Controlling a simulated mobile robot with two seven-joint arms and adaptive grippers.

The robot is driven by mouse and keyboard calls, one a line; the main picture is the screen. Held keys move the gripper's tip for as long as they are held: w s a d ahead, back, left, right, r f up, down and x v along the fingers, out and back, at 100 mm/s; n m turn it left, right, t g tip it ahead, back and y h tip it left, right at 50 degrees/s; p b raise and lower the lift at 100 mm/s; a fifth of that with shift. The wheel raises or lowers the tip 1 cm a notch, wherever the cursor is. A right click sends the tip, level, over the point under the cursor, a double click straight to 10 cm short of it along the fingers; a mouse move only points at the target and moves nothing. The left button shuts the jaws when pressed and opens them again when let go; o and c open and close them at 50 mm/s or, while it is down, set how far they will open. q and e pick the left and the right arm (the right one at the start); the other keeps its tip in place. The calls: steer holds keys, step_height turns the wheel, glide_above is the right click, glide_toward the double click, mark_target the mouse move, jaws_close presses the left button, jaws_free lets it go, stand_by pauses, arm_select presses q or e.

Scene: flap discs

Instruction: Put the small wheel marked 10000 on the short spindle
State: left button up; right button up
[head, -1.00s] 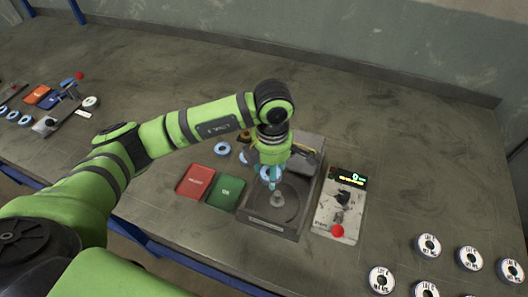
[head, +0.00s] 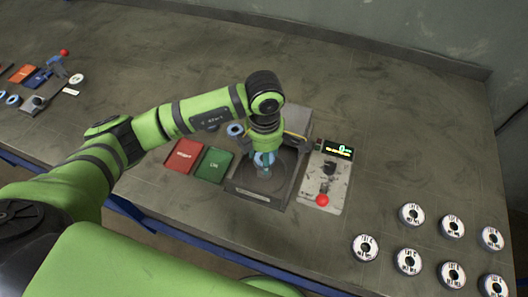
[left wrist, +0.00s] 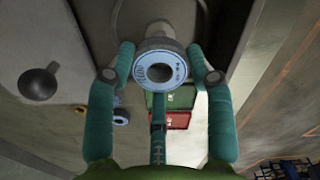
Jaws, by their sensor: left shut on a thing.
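My left gripper (head: 264,163) is over the dark machine tray (head: 262,197), with its fingers pointing down. In the left wrist view its two teal fingers (left wrist: 161,62) are shut on a small light-blue wheel (left wrist: 159,72), one on each side. The wheel has dark printing on its face that is too small to read. A grey round post (left wrist: 158,28) shows just beyond the wheel; I cannot tell whether the wheel touches it. In the head view the gripper mostly hides the wheel and any spindle. My right gripper is not in view.
Red (head: 184,156) and green (head: 213,164) pads lie left of the tray. A loose blue wheel (head: 235,130) lies behind them. A control box (head: 325,184) with a red knob stands on the right. Several white wheels (head: 412,214) lie at front right. The back bench is clear.

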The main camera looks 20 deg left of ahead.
arm_select(q)
steer(key=shift+f, duration=0.1)
stand_by(0.3)
steer(key=shift+b, duration=0.4)
steer(key=shift+f+b, duration=0.2)
steer(key=shift+b, duration=0.2)
stand_by(0.6)
steer(key=shift+f+b, duration=0.5)
steer(key=shift+b, duration=0.2)
stand_by(0.4)
steer(key=shift+f, duration=0.15)
steer(key=shift+f+b, duration=1.6)
steer(key=shift+b, duration=0.35)
